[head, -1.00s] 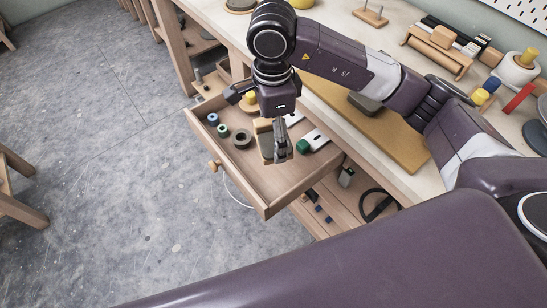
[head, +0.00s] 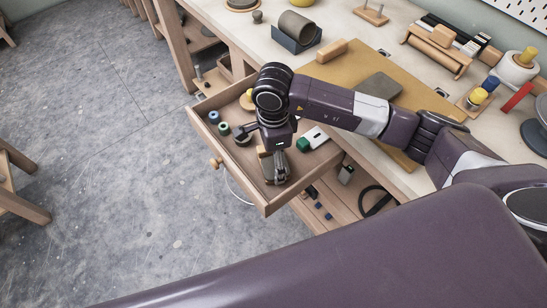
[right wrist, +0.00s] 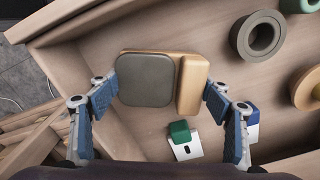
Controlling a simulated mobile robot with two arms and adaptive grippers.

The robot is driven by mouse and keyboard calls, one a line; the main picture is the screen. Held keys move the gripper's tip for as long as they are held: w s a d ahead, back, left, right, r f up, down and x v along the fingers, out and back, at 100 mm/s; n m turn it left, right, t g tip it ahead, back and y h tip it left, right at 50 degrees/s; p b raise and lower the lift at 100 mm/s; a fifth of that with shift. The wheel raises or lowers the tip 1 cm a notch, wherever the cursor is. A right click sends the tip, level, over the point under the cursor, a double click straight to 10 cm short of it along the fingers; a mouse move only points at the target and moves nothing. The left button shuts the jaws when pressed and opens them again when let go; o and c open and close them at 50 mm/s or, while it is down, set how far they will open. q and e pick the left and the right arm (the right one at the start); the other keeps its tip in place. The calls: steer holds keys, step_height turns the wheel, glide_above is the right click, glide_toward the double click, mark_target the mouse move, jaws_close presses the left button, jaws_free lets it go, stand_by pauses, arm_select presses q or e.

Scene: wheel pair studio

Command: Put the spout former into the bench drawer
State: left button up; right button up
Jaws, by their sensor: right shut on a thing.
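The piece in my right gripper, which I take for the spout former (right wrist: 145,80), has a grey rounded-square face and a pale wooden bar along one side. My right gripper (head: 272,168) is shut on it, with one blue finger on each side in the right wrist view (right wrist: 160,98). It is held over or inside the open bench drawer (head: 236,182), near the drawer's front right part. I cannot tell whether it touches the drawer floor. My left gripper is not in view.

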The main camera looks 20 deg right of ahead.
mark_target(273, 161)
steer(key=shift+f, duration=0.1)
steer(key=o, duration=1.9)
steer(key=shift+o, duration=0.2)
steer(key=shift+r, duration=0.25)
steer(key=shift+w+r, duration=0.1)
steer(key=shift+r, duration=0.3)
step_height(273, 161, up, 11)
steer(key=b, duration=0.1)
steer(key=shift+b, duration=0.3)
